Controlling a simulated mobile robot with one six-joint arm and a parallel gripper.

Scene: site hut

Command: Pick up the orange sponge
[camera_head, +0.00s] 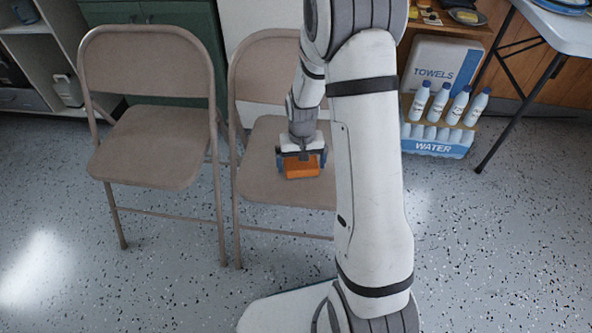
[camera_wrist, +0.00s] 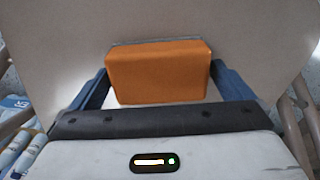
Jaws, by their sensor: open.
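The orange sponge (camera_head: 303,167) lies on the seat of the right folding chair (camera_head: 262,181). In the wrist view the sponge (camera_wrist: 158,72) is a block between the two blue fingers. My gripper (camera_head: 301,162) is at the sponge, pointing down at the seat. In the wrist view my gripper (camera_wrist: 160,82) is open, with one finger on each side of the sponge. A narrow gap shows on the left side; on the right I cannot tell whether finger and sponge touch. My arm hides part of the chair.
A second folding chair (camera_head: 157,148) stands on the left. Water bottles (camera_head: 449,104) in a pack and a towels box (camera_head: 440,66) stand at the right, near a white table (camera_head: 556,30). The speckled floor (camera_head: 170,285) in front is clear.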

